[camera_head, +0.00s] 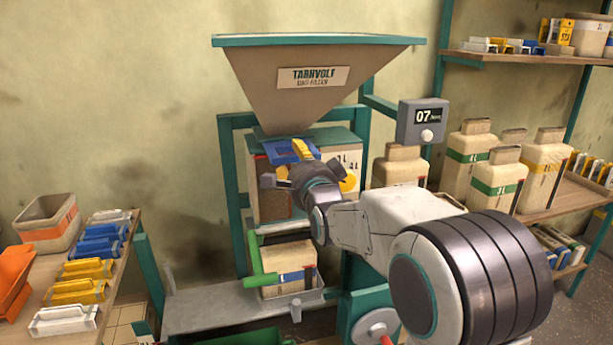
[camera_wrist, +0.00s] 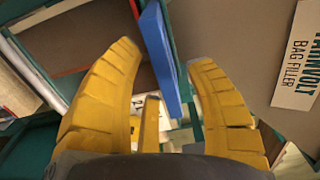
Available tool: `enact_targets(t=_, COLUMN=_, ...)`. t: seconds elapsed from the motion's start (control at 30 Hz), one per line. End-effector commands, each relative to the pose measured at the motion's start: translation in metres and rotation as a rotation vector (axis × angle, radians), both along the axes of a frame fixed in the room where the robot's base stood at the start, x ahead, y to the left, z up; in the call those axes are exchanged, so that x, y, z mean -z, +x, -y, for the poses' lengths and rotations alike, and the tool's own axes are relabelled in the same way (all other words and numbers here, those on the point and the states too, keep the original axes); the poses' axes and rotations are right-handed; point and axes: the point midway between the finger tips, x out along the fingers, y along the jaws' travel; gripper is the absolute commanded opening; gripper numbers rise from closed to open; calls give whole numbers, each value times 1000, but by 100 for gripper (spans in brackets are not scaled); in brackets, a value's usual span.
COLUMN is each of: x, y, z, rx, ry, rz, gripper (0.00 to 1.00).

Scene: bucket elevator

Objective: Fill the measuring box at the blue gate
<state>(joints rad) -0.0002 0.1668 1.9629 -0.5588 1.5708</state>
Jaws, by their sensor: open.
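The blue gate (camera_head: 284,152) sits at the throat under the hopper; in the wrist view it is a blue bar (camera_wrist: 163,50) between my yellow fingertips. My gripper (camera_head: 299,155) is open at the gate, with one finger on each side; I cannot tell whether they touch it. The measuring box (camera_head: 256,158) is below the gate, with litre marks on its right side. My gripper and arm hide part of its front, and its fill level is unclear. A yellow knob (camera_head: 348,181) shows at its right.
The hopper (camera_head: 315,96) stands above. A small display (camera_head: 422,118) reads 07. Below, a bag (camera_head: 287,270) stands on a grey tray (camera_head: 212,303) beside a green lever (camera_head: 256,262). A table (camera_head: 62,277) with coloured pieces is left; shelves with filled bags (camera_head: 468,155) are right.

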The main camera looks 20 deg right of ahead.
Motion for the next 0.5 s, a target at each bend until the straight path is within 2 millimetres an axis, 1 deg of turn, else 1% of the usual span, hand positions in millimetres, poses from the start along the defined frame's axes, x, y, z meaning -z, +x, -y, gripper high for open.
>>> enact_targets(t=0.3, x=-1, y=-52, z=0, rx=0, ry=0, rz=3, gripper=49)
enact_targets(t=0.5, x=-1, y=-80, z=0, rx=0, ry=0, rz=3, gripper=49)
